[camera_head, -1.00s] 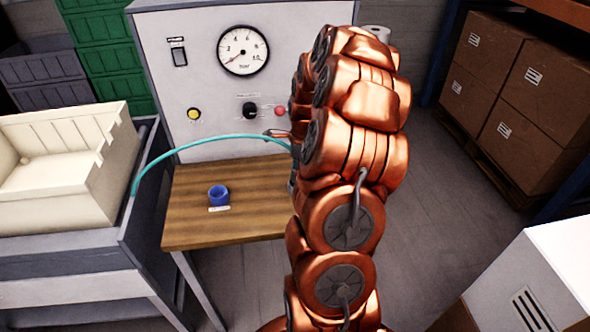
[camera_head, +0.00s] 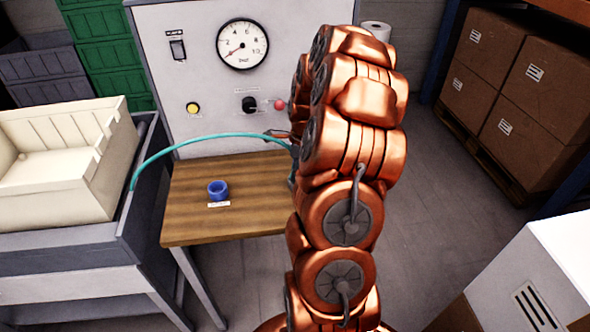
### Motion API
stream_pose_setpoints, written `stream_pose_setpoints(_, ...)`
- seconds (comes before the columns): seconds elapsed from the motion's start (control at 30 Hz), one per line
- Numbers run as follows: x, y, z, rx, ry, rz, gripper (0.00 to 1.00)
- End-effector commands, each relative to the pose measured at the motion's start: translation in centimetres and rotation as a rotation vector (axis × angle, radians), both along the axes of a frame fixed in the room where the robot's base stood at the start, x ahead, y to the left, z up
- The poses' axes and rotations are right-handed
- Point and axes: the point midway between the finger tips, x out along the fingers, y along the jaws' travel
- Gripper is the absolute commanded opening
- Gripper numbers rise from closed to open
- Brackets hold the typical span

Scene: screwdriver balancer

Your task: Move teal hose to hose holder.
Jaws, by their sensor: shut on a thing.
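The teal hose (camera_head: 212,138) arcs from the grey tub at left, over the wooden table, to my gripper (camera_head: 282,137). My gripper is mostly hidden behind my copper arm; only a small part shows at the arm's left edge, and it is shut on the hose's right end. The grip itself and the hose tip are hidden. A small blue ring-shaped cup, seemingly the hose holder (camera_head: 218,191), stands on the table with a white label at its front. It is below and left of my gripper, apart from the hose.
The wooden table (camera_head: 185,225) is otherwise clear where visible. Behind it stands a grey panel (camera_head: 200,75) with a gauge, a switch and knobs. A cream bin (camera_head: 55,195) sits in the grey tub (camera_head: 125,245) at left. Boxes (camera_head: 550,85) and a white cabinet (camera_head: 560,260) are at right.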

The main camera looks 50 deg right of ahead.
Motion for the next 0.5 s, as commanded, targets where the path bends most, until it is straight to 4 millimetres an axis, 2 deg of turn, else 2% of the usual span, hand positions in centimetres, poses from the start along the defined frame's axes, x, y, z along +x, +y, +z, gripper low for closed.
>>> stream_pose_setpoints(0.43,0.01,-0.02,-0.42,-0.001,-0.001,0.000,0.00)
stream_pose_setpoints(0.47,0.01,-0.02,-0.42,-0.001,-0.001,0.000,0.33)
stream_pose_setpoints(0.5,0.01,-0.02,-0.42,-0.001,-0.001,0.000,0.37)
